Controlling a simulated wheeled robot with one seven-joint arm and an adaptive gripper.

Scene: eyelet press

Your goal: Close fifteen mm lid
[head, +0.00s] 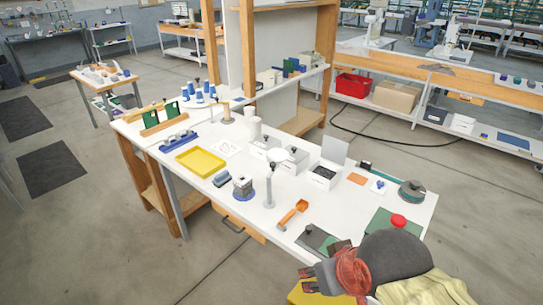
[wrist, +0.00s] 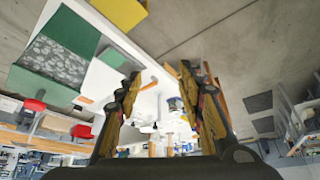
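The labels are too small to read, so I cannot tell which is fifteen mm. My gripper (head: 325,263) is at the table's near right, well away from the boxes. In the wrist view its fingers (wrist: 160,85) are spread with nothing between them.
A white post-like stand (head: 268,188) rises before the boxes. An orange scoop (head: 292,213), a green mat (head: 378,226) with a red knob (head: 398,220), a grey round reel (head: 411,190) and a yellow tray (head: 200,162) are on the table.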

